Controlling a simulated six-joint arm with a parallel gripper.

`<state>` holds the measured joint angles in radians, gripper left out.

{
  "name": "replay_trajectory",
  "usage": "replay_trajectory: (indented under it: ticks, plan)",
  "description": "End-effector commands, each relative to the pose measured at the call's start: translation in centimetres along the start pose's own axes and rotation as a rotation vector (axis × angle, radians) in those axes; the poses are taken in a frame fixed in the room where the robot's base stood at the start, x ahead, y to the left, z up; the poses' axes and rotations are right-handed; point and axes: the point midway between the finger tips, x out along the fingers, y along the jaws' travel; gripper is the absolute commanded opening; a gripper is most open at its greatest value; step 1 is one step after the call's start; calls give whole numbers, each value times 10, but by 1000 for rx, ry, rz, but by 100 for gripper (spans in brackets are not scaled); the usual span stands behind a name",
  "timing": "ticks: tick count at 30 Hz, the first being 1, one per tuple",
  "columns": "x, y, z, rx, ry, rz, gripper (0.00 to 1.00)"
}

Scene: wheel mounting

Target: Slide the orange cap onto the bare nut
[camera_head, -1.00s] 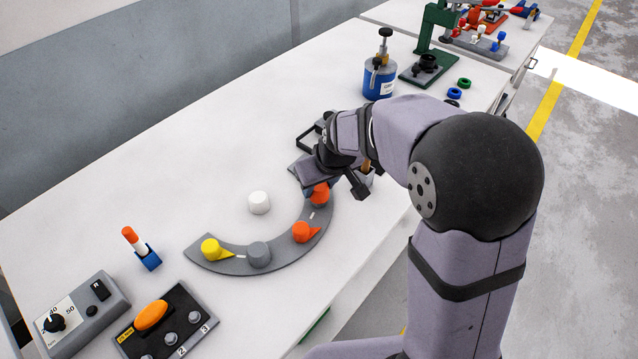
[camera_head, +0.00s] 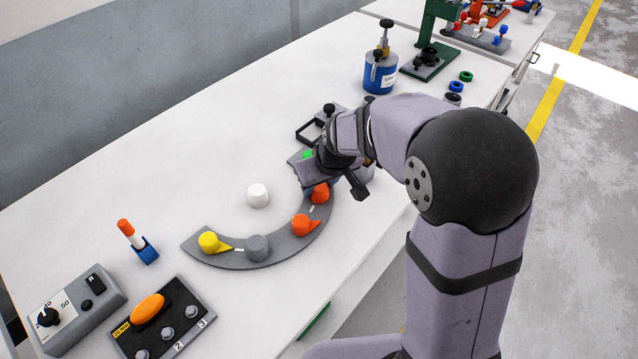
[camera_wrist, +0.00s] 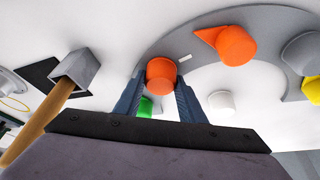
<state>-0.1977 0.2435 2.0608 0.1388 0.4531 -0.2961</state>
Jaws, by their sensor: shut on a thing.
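An orange cap (camera_wrist: 161,74) is between the two fingers of my gripper (camera_wrist: 160,88) in the wrist view, and my gripper is shut on it. The head view shows this cap (camera_head: 319,193) just below my gripper, over the far right part of a grey curved plate (camera_head: 285,247). Whether it touches the plate is unclear. The grey bare nut (camera_head: 257,247) stands on the plate, between a yellow cap (camera_head: 209,242) and another orange cap (camera_head: 303,226) with a pointer. The nut also shows at the right edge of the wrist view (camera_wrist: 302,50).
A green cap (camera_head: 307,155) is beside my gripper, partly hidden. A white knob (camera_head: 258,195) stands inside the curve. A hammer (camera_wrist: 75,72) with a wooden handle lies nearby. A blue canister (camera_head: 380,78) stands behind; a button box (camera_head: 160,325) is front left.

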Motion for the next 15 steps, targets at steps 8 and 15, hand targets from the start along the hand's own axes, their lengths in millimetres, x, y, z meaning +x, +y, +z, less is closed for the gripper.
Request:
replay_trajectory:
  ticks: [8,15]
  plan:
    - [0,0,0,0,1,0,9]
    - [0,0,0,0,1,0,58]
